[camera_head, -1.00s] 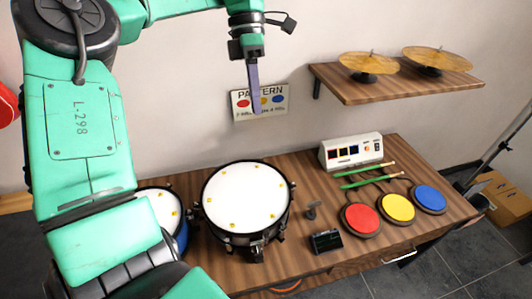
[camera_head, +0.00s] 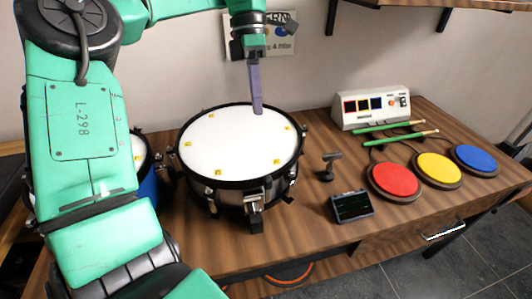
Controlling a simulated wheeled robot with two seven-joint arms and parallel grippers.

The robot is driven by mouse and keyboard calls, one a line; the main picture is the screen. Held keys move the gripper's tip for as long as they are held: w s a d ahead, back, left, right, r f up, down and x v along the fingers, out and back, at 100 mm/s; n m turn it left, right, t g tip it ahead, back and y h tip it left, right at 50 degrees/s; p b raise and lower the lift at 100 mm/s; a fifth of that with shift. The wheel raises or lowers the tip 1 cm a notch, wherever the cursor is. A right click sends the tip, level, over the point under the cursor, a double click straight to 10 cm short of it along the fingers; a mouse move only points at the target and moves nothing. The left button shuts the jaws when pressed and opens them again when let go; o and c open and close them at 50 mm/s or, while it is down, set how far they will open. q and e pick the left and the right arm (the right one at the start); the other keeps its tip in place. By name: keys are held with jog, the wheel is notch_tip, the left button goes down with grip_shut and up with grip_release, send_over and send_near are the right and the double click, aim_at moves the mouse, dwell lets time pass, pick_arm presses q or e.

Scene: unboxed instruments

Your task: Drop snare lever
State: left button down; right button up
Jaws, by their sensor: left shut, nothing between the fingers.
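The snare drum (camera_head: 225,140) stands upright on the wooden table, with a white head, black rims and yellow marks near its edge. A dark and silver lever mechanism (camera_head: 255,212) sits on the drum's front side, facing me. My left gripper (camera_head: 258,110) comes down from the top of the picture. Its fingers are together, point downward and hold nothing. Its tip shows over the far part of the drumhead, well apart from the lever. I cannot tell how high above the head it is. My right gripper is out of view.
A blue drum (camera_head: 147,187) stands left, partly behind my arm. Right of the snare are a small black stand (camera_head: 328,166), a dark screen (camera_head: 351,206), red (camera_head: 395,181), yellow (camera_head: 438,170) and blue (camera_head: 474,159) pads, green drumsticks (camera_head: 400,138) and a white control box (camera_head: 370,108).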

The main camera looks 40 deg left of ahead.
pick_arm(q)
jog(key=b, duration=0.2)
send_near(265, 170)
jog(key=f, duration=0.4)
jog(key=shift+w+a+f, duration=0.15)
jog(key=shift+a+f, duration=0.05)
jog(key=shift+f, duration=0.2)
jog(key=s+d, duration=0.2)
jog(key=d, duration=0.1)
jog(key=shift+f, duration=0.4)
jog(key=shift+s+d, duration=0.25)
jog(key=shift+d, duration=0.1)
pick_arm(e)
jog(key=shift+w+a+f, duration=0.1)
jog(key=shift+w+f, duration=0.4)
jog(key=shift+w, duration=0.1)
pick_arm(q)
jog(key=shift+a, duration=0.1)
